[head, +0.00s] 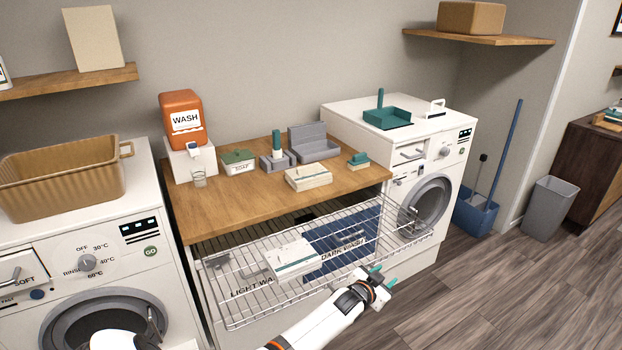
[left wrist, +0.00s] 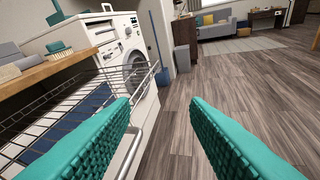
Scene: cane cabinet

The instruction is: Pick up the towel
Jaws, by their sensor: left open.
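A folded cream towel (head: 308,177) with a thin dark stripe lies on the wooden counter. A second folded white cloth with a green stripe (head: 293,260) lies at the wire rack below the counter; whether it is on or under the wires is unclear. My left gripper (head: 384,276) is open and empty, just outside the rack's front right corner. In the left wrist view, its two green ridged fingers (left wrist: 160,125) stand wide apart with floor between them. My right gripper is not seen.
The wire rack (head: 240,308) sticks out below the counter (head: 222,212), above bins labelled light and dark wash. A soap box (head: 238,162), grey holders (head: 315,147) and a green brush (head: 358,160) stand around the towel. Washing machines flank the counter. Floor (head: 470,310) at right is clear.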

